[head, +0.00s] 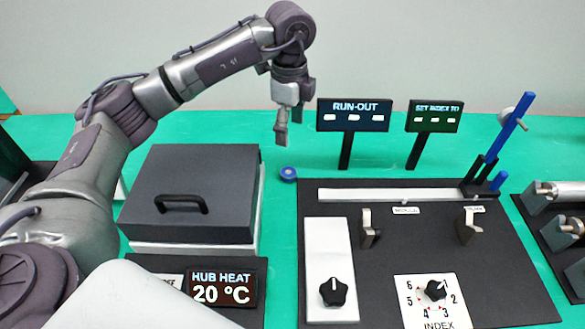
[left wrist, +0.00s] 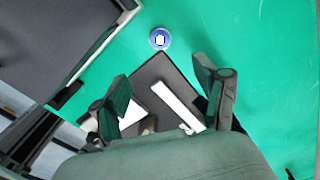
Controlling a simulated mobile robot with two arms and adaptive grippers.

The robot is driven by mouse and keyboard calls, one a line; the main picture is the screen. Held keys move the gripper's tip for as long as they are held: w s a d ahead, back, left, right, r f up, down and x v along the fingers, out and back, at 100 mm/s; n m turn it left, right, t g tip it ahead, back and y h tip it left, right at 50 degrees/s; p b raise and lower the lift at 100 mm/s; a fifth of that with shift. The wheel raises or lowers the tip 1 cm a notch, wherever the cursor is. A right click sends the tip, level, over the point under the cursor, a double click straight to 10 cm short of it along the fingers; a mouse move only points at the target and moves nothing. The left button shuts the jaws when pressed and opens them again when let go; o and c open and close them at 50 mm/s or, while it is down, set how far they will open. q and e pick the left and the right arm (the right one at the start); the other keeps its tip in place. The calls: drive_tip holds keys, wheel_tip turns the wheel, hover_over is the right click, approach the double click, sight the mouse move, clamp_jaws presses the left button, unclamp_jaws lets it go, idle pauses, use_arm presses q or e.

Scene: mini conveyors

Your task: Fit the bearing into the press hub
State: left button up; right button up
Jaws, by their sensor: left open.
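A small round blue piece (head: 288,173) with a pale centre lies on the green table between the dark-lidded box and the black panel; it may be the bearing, but I cannot be sure. It also shows in the left wrist view (left wrist: 160,39), beyond my fingertips. My left gripper (head: 289,124) is open and empty, pointing down, well above the table near the blue piece. Its two spread fingers show in the left wrist view (left wrist: 166,92). I cannot make out the press hub. My right gripper is not in view.
The box has a handled dark lid (head: 195,185), shut, behind a "HUB HEAT 20 °C" display (head: 222,289). The black panel (head: 440,258) carries knobs, brackets and a blue lever (head: 513,127). "RUN-OUT" (head: 353,115) and "SET INDEX TO" (head: 434,116) signs stand behind. Metal rollers (head: 560,190) lie far right.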

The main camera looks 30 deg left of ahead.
use_arm(q)
drive_tip(key=w+f, duration=0.1)
hover_over(288, 172)
drive_tip(key=f, duration=0.7)
drive_tip(key=shift+w+d+p, duration=0.1)
drive_tip(key=shift+d+p, duration=0.25)
drive_tip(key=shift+w+f, duration=0.15)
drive_tip(key=shift+f, duration=0.2)
drive_tip(key=f, duration=0.3)
drive_tip(key=f+p, duration=0.1)
drive_tip(key=shift+s+a+f, duration=0.25)
drive_tip(key=shift+a+f, duration=0.05)
drive_tip(key=shift+f, duration=0.4)
drive_tip(key=shift+r, duration=0.1)
clamp_jaws()
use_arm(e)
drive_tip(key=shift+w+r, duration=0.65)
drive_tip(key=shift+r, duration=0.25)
